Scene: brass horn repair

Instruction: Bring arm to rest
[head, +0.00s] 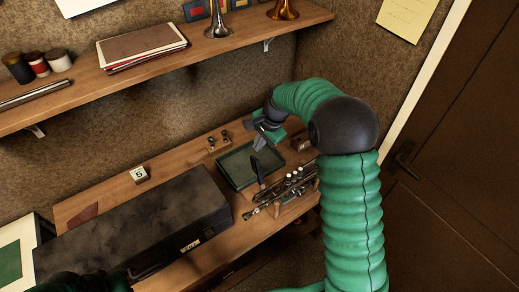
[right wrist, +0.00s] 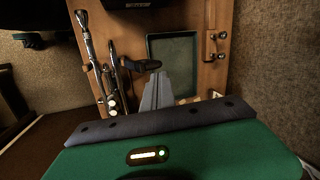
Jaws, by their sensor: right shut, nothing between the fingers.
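My right arm (head: 352,215) is green and ribbed with a dark elbow, and it reaches over the workbench. My right gripper (head: 259,146) hangs over the green-lined tray (head: 236,181) at the back of the bench. In the right wrist view its grey fingers (right wrist: 158,88) are together and empty. They point towards a dark tool (right wrist: 143,65) at the tray's edge. I cannot tell how far above the bench the fingers are. A dark green part of my left arm shows at the bottom left of the head view; its gripper is out of view.
A silver trumpet (head: 287,188) lies right of the tray. A long dark case (head: 145,222) covers the bench's front left. A small block marked 5 (head: 140,174) stands behind it. A shelf (head: 120,78) with horns and papers runs above. A brown door (head: 460,160) is at right.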

